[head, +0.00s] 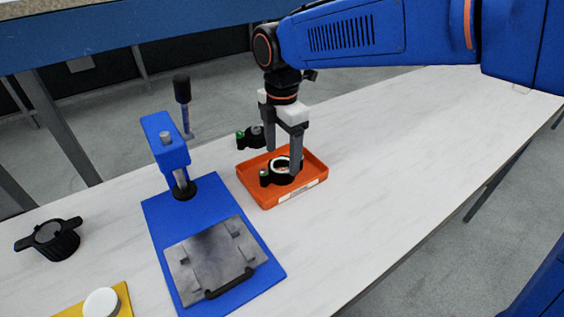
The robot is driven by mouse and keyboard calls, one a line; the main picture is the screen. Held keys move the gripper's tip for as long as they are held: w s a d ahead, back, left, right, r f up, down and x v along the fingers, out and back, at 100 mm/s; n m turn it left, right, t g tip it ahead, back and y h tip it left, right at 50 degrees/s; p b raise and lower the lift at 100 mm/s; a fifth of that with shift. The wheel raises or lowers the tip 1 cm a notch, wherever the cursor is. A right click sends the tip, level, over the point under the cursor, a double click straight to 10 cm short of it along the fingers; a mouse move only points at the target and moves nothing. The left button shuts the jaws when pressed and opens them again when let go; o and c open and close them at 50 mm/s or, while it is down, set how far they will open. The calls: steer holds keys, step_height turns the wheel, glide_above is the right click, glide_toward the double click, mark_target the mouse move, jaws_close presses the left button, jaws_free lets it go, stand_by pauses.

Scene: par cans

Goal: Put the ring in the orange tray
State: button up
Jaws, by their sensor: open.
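A black ring with a pale inside (280,178) lies in the orange tray (309,187). A small black piece with a green top shows at the ring's left side; I cannot tell whether it is part of it. My gripper (283,160) points down over the tray with its jaws open. One finger is at the far left of the ring, and the other overlaps its right edge in the head view. I cannot tell whether either finger touches it. The finger hides part of the ring's right side.
A similar black part with a green top (250,137) stands behind the tray. To the left is a blue press stand (165,215) with a tall lever and a grey plate (212,255). A black two-armed part (48,240) and a white disc (101,302) are farther left. The table's right is clear.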

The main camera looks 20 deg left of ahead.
step_height(320, 180, up, 8)
stand_by(0.4)
steer(key=d+m+t+y, duration=0.15)
steer(key=d+m, duration=1.15)
steer(key=d, duration=1.3)
steer(key=s+d+f+m+t, duration=0.1)
steer(key=s+d+f+m, duration=0.4)
steer(key=d, duration=0.4)
steer(key=s+d+f+m+t+h, duration=0.1)
steer(key=s+d+f+m+t, duration=0.1)
steer(key=s+d+f+m, duration=0.3)
steer(key=s+d+m, duration=0.3)
steer(key=d+m, duration=0.1)
steer(key=m, duration=0.1)
steer(key=shift+s+d+f, duration=0.15)
steer(key=shift+d+f, duration=0.1)
steer(key=shift+f, duration=0.05)
steer(key=shift+h, duration=0.25)
